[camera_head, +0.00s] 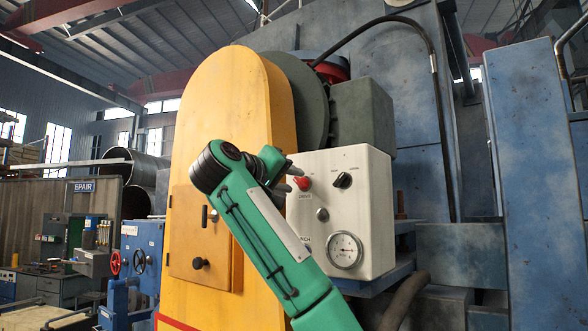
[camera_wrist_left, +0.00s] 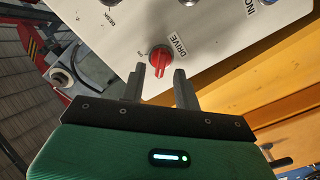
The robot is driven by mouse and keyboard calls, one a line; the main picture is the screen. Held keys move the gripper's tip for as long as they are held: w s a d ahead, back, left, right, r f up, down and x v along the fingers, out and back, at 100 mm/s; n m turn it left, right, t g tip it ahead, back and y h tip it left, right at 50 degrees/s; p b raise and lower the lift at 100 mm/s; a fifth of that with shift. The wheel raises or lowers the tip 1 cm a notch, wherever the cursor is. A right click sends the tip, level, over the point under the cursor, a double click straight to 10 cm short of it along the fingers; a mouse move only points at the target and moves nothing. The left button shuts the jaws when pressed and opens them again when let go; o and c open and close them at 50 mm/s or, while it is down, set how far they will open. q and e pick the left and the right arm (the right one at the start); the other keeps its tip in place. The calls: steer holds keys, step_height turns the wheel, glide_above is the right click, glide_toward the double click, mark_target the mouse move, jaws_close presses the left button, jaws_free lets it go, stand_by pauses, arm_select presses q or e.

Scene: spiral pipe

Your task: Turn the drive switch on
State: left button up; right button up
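The drive switch is a red rotary knob (camera_head: 303,183) on the front of a white control box (camera_head: 372,205). In the left wrist view the knob (camera_wrist_left: 160,58) sits beside the label DRIVE, its grip running nearly up and down the picture. My left gripper (camera_head: 291,175) is at the box's upper left, close to the knob. In the wrist view its two fingers (camera_wrist_left: 159,72) are apart, one on each side of the knob's lower end, with visible gaps. I cannot tell whether they reach past the knob's face. My right gripper is not in view.
The box also carries a black knob (camera_head: 342,180), a small round button (camera_head: 322,214) and a dial gauge (camera_head: 345,250). A yellow housing (camera_head: 225,130) stands close on the left. Blue machine panels (camera_head: 535,170) stand on the right.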

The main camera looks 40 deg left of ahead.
arm_select(q)
steer(key=shift+w+a+r, duration=0.1)
steer(key=shift+w, duration=0.55)
steer(key=shift+w+a+p, duration=0.1)
steer(key=shift+w+p, duration=0.2)
steer(key=shift+w, duration=0.1)
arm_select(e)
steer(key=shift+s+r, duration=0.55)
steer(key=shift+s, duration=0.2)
arm_select(q)
steer(key=c, duration=0.6)
steer(key=shift+c, duration=0.2)
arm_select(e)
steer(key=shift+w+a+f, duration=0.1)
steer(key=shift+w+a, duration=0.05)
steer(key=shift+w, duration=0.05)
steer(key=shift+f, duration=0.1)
